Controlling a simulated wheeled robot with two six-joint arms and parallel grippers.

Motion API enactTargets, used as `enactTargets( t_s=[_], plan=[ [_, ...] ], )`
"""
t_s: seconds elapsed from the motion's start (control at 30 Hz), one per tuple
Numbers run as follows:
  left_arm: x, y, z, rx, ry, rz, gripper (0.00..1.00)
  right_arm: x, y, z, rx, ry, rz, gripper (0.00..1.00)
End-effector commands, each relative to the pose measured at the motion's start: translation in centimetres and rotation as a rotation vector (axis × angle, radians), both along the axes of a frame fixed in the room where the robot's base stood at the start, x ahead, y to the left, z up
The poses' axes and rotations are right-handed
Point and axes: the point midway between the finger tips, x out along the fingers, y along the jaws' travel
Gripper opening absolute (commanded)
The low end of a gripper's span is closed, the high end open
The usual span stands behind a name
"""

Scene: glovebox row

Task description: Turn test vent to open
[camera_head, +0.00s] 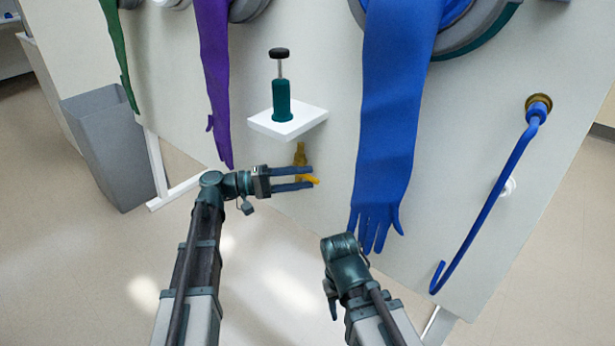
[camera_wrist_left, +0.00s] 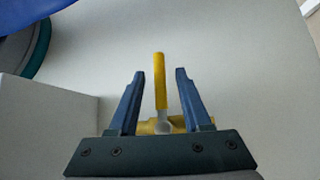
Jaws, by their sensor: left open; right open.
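The test vent is a small brass valve (camera_head: 300,154) with a yellow lever (camera_head: 313,179), on the glovebox front below a white shelf. In the left wrist view the yellow lever (camera_wrist_left: 160,82) stands between the two blue fingers, with a gap on each side. The brass body (camera_wrist_left: 150,127) shows behind the finger bases. My left gripper (camera_head: 311,178) is open around the lever and does not visibly grip it. My right gripper (camera_head: 332,300) is low in front of the panel, away from the valve; its fingers are mostly hidden by its wrist.
The white shelf (camera_head: 262,124) with a green hand pump (camera_head: 282,100) juts out just above the valve. A long blue glove (camera_head: 388,110) hangs to the right, a purple glove (camera_head: 213,75) to the left. A blue hooked pipe (camera_head: 490,205) is far right. A grey bin (camera_head: 112,150) stands left.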

Motion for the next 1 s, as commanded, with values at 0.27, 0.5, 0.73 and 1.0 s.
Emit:
enactTargets(
  t_s=[0.27, 0.5, 0.73, 1.0],
  plan=[
    [0.2, -1.6, 0.1, 0.000, 0.000, 0.000, 0.48, 0.0, 0.0, 0.1, 0.000, 0.000, 0.000, 0.50],
    [0.3, -1.6, 0.1, 0.000, 0.000, 0.001, 0.48, 0.0, 0.0, 0.1, 0.000, 0.000, 0.000, 0.50],
    [0.3, -1.5, 0.1, 0.000, 0.000, 0.000, 0.09, 0.0, 0.0, 0.1, 0.000, 0.000, 0.000, 0.50],
    [0.2, -1.5, 0.1, 0.001, 0.000, 0.000, 0.00, 0.0, 0.0, 0.1, 0.000, 0.000, 0.000, 0.50]
  ],
)
